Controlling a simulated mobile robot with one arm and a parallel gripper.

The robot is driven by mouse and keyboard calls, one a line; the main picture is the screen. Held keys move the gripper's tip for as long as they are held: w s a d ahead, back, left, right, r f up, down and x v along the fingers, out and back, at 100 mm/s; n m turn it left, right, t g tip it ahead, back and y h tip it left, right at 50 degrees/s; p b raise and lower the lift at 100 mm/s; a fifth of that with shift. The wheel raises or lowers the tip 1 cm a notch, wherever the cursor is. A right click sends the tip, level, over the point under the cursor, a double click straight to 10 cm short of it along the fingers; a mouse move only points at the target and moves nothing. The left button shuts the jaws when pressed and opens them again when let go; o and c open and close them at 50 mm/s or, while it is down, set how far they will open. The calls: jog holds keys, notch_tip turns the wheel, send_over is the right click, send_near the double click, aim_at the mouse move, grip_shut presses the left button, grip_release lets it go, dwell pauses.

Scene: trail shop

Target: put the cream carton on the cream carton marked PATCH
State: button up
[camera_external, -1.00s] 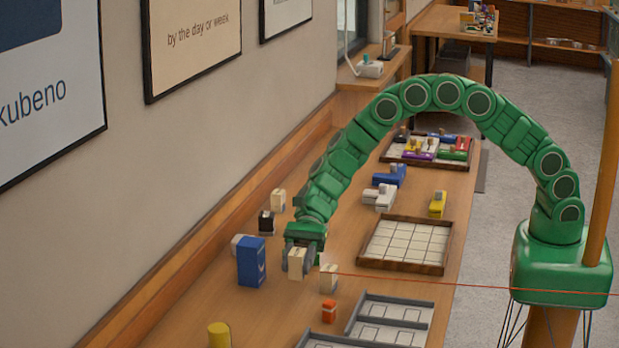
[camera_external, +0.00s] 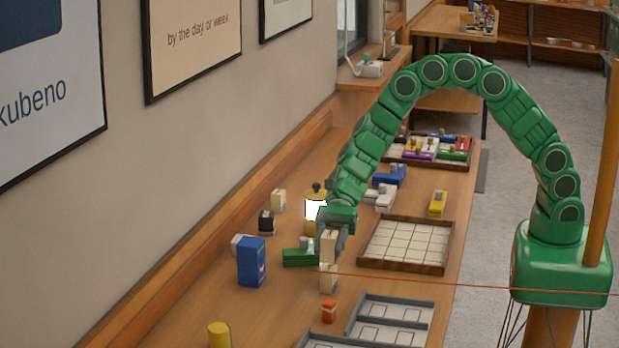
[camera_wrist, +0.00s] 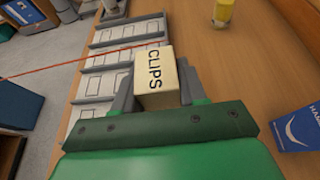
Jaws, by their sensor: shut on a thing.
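My gripper (camera_external: 335,243) is shut on a cream carton (camera_external: 328,246), which is upright. In the wrist view the carton (camera_wrist: 154,78) reads CLIPS and sits between the two grey fingers of my gripper (camera_wrist: 157,90). Directly below it in the external view stands another cream carton (camera_external: 328,279) on the counter. The held carton's bottom is at or just above that carton's top; I cannot tell whether they touch. No PATCH lettering is readable. The lower carton is hidden in the wrist view. A third cream carton (camera_external: 278,200) stands farther back by the wall.
A green item (camera_external: 300,257) and a lit lantern (camera_external: 315,212) stand left of my gripper, with a blue box (camera_external: 251,262) beyond. A small orange item (camera_external: 329,311) and grey divided trays (camera_external: 392,318) are in front. A wooden gridded tray (camera_external: 407,244) lies right.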

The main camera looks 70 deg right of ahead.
jog(key=w+d+r+m+t, duration=0.1)
jog(key=w+d, duration=0.4)
jog(key=d, duration=0.6)
jog(key=w+d+r+m+t+h, duration=0.1)
jog(key=w+d+r+m+t, duration=0.1)
jog(key=d, duration=0.9)
jog(key=w+d+r+m+t+h, duration=0.1)
jog(key=w+d+m+t, duration=0.3)
jog(key=w+d, duration=0.4)
jog(key=shift+w+d+r+t, duration=0.1)
jog(key=shift+d+r, duration=0.15)
jog(key=shift+d, duration=0.4)
jog(key=shift+w+d+r+t, duration=0.1)
jog(key=shift+d+r, duration=0.15)
jog(key=shift+d, duration=0.35)
jog(key=shift+d+r+t, duration=0.1)
jog(key=shift+d+r, duration=0.15)
jog(key=shift+d, duration=0.4)
jog(key=d+r+m+t+h, duration=0.1)
jog(key=d+m+t+h, duration=0.1)
jog(key=d, duration=1.1)
send_over(278, 192)
jog(key=s, duration=0.1)
jog(key=f, duration=0.7)
jog(key=shift+s+f, duration=0.2)
jog(key=shift+f, duration=0.15)
jog(key=shift+w+d+f, duration=0.1)
jog(key=shift+w+f, duration=0.65)
jog(key=shift+f, duration=1.75)
jog(key=shift+f, duration=0.1)
